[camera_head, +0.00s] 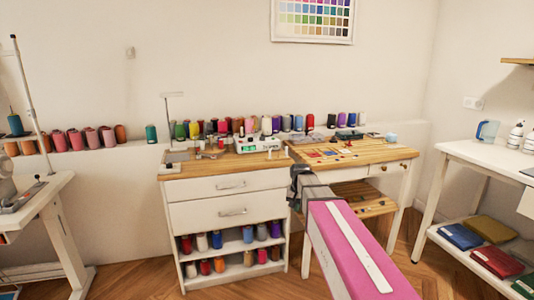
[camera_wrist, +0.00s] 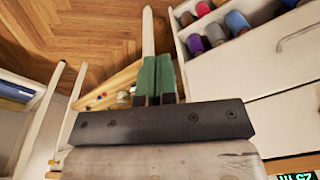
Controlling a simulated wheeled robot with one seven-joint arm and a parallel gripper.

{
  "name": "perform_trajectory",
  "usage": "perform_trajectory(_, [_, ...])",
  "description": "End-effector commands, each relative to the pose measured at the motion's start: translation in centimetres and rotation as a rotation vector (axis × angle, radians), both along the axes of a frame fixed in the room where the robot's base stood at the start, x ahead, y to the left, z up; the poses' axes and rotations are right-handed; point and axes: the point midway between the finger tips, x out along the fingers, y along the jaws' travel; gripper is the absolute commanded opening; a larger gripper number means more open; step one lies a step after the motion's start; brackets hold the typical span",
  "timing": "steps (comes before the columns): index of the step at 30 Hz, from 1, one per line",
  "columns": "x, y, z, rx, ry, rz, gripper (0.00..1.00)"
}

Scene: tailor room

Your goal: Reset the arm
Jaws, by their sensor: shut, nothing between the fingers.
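My arm (camera_head: 352,250), pink with a white strip, reaches forward from the lower right in the head view. It ends at the gap between the white drawer cabinet (camera_head: 210,190) and the wooden-topped table (camera_head: 360,152). My gripper's dark body shows there, but its fingers are hard to make out. In the wrist view, my gripper (camera_wrist: 157,62) has its two green fingers together with nothing between them. The cabinet's white front (camera_wrist: 240,70) is beside the fingers on the right, with no contact visible.
Several thread spools (camera_head: 245,236) stand on the cabinet's open shelves. A white table (camera_head: 480,165) is at the right, another (camera_head: 52,200) at the left. Wooden floor (camera_head: 140,280) is clear between the left table and cabinet.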

Motion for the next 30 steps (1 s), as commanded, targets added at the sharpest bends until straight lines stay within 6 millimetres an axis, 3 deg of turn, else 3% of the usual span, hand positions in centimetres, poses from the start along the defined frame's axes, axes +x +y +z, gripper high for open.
perform_trajectory(1, [-2.9,-0.9,-1.9,-0.006,0.014,0.013,0.00])
perform_trajectory(9, [-13.0,-4.4,-9.0,-0.031,0.058,0.101,0.00])
perform_trajectory(15, [-18.2,-5.8,-11.7,-0.041,0.081,0.150,0.00])
perform_trajectory(20, [-19.6,-6.2,-12.5,-0.044,0.087,0.166,0.00])
perform_trajectory(30, [-19.6,-6.2,-12.6,-0.044,0.088,0.168,0.00])
